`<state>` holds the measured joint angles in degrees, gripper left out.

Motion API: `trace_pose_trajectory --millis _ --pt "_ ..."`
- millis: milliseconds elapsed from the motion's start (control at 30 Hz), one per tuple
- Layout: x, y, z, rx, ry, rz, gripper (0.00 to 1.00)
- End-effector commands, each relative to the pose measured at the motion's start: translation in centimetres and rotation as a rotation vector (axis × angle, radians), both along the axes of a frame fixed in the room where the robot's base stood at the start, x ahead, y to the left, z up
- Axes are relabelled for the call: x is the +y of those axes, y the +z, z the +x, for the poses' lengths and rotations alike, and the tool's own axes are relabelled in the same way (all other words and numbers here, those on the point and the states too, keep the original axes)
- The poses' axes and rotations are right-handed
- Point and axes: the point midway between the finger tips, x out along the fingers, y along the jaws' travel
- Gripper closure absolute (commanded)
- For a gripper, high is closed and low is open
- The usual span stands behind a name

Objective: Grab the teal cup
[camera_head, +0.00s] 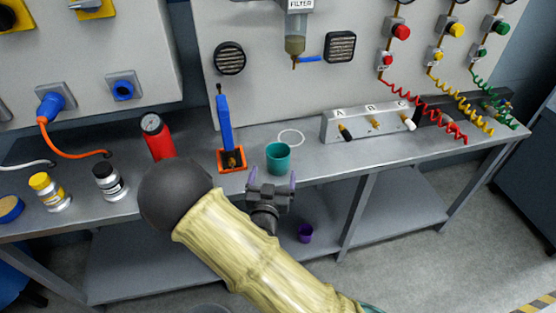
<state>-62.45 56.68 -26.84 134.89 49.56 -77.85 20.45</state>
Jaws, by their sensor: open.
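The teal cup (278,158) stands upright on the grey metal workbench, near its front edge at the middle of the view. My gripper (272,180) is just in front of the cup on the near side, with its two purple-tipped fingers spread apart. Nothing shows between the fingers. The fingertips appear close to the cup's lower part, but I cannot tell whether they touch it.
A blue tool in an orange-based holder (231,160) stands left of the cup. A red canister (158,138) is farther left, partly behind my arm. A white ring (290,137) lies behind the cup. A block marked A, B, C (345,118) stands right. A purple cup (305,233) sits below.

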Motion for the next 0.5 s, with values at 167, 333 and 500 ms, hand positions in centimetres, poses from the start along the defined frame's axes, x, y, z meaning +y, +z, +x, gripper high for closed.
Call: trace_pose_trajectory --millis 167,333,500 --pt "-0.4 0.1 3.1 -0.001 0.000 0.000 0.11" --pt "-0.5 0.0 4.3 0.000 0.000 -0.001 0.11" --pt "-0.5 0.0 4.3 0.001 0.001 -0.001 0.11"
